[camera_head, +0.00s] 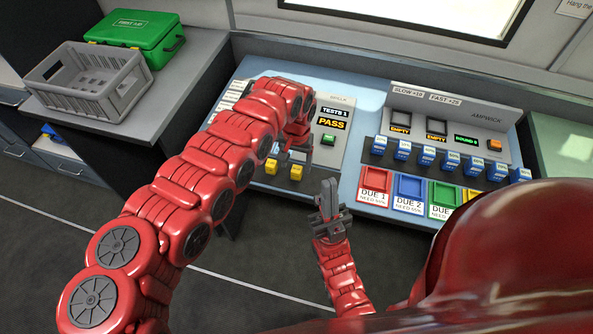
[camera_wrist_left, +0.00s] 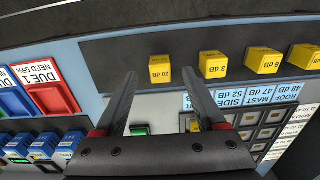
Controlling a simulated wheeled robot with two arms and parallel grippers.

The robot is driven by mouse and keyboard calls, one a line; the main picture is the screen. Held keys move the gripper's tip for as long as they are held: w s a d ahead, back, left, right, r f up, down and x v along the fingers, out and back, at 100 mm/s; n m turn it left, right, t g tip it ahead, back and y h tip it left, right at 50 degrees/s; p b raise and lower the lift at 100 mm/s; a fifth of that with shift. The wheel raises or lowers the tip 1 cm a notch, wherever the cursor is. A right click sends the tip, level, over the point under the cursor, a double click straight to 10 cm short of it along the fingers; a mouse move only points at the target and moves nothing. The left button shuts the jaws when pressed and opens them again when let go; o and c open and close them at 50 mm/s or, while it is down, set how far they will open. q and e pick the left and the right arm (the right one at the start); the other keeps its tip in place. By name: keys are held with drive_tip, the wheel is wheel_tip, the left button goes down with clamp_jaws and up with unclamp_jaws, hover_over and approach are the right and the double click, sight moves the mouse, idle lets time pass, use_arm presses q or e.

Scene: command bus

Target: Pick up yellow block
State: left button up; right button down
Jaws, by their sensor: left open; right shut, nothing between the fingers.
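Several yellow blocks stand in a row on the dark front strip of the console. In the left wrist view they are marked 20 dB (camera_wrist_left: 160,69), 3 dB (camera_wrist_left: 213,65) and 6 dB (camera_wrist_left: 264,61), with another cut off at the right edge. Two yellow blocks (camera_head: 296,172) show in the head view, beneath my left gripper (camera_head: 291,158); the arm hides others. My left gripper (camera_wrist_left: 160,76) is open, with the 20 dB block between its fingertips in the picture; I cannot tell whether they reach around it. My right gripper (camera_head: 328,197) is shut and empty in front of the console.
A tester panel with a PASS display (camera_head: 331,124) stands behind the blocks. Red (camera_head: 375,183), blue and green DUE trays and a rack of blue modules (camera_head: 404,150) lie to the right. A grey crate (camera_head: 90,85) and green first-aid box (camera_head: 138,30) stand at the left.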

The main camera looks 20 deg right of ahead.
sight(297, 168)
use_arm(q)
drive_tip(key=f, duration=0.3)
drive_tip(key=shift+w+d, duration=0.2)
drive_tip(key=shift+a+f, duration=0.1)
drive_tip(key=shift+f, duration=0.35)
clamp_jaws()
